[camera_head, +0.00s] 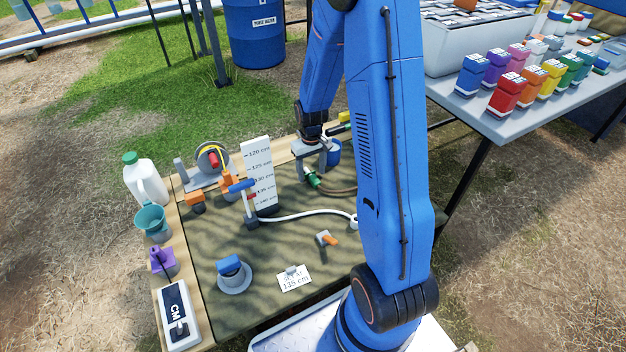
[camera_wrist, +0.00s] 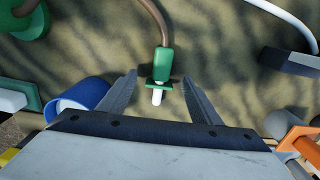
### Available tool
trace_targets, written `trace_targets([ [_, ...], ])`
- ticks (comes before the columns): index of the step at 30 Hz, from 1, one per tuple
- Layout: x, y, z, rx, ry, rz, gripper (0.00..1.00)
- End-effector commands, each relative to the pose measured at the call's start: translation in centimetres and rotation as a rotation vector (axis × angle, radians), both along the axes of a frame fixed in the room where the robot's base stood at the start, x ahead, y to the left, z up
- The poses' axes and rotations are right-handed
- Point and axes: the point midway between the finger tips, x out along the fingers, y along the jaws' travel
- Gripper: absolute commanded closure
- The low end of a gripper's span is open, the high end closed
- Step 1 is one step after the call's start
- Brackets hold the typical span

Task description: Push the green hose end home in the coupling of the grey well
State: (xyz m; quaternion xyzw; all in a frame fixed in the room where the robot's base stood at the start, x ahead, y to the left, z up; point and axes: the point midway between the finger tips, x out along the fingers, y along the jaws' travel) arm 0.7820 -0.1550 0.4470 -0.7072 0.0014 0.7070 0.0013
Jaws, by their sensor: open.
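The green hose end (camera_wrist: 163,62), with a white tip and a brown hose behind it, lies between the fingertips of my gripper (camera_wrist: 159,80) in the wrist view. The fingers are open, with a gap visible on both sides of it. In the head view the green hose end (camera_head: 312,180) shows just below my gripper (camera_head: 316,166), over the mat. A grey round fitting with a blue top (camera_head: 234,284) stands at the mat's front left; I cannot tell whether it is the grey well. No coupling is clearly visible, and my arm hides part of the mat.
A blue cylinder (camera_wrist: 84,93) is close to the left finger in the wrist view. An orange-handled piece (camera_head: 327,240) and a 135 cm card (camera_head: 294,280) lie on the mat.

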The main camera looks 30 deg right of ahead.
Motion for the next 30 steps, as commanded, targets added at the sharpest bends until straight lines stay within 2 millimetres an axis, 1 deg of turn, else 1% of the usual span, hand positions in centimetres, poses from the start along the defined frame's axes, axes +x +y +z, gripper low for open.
trace_targets([
  [3, 0.0, 0.0, 0.0, 0.0, 0.0, 0.0, 0.42],
  [4, 0.0, 0.0, 0.0, 0.0, 0.0, 0.0, 0.47],
  [5, 0.0, 0.0, 0.0, 0.0, 0.0, 0.0, 0.54],
  [6, 0.0, 0.0, 0.0, 0.0, 0.0, 0.0, 0.64],
  [9, 0.0, 0.0, 0.0, 0.0, 0.0, 0.0, 0.86],
  [17, 0.0, 0.0, 0.1, 0.0, 0.0, 0.0, 0.86],
  [22, 0.0, 0.0, 0.9, 0.0, 0.0, 0.0, 0.86],
  [26, 0.1, 0.0, 2.7, -0.001, -0.003, 0.0, 0.86],
  [30, 0.1, 0.0, 5.8, -0.001, -0.005, 0.0, 0.86],
])
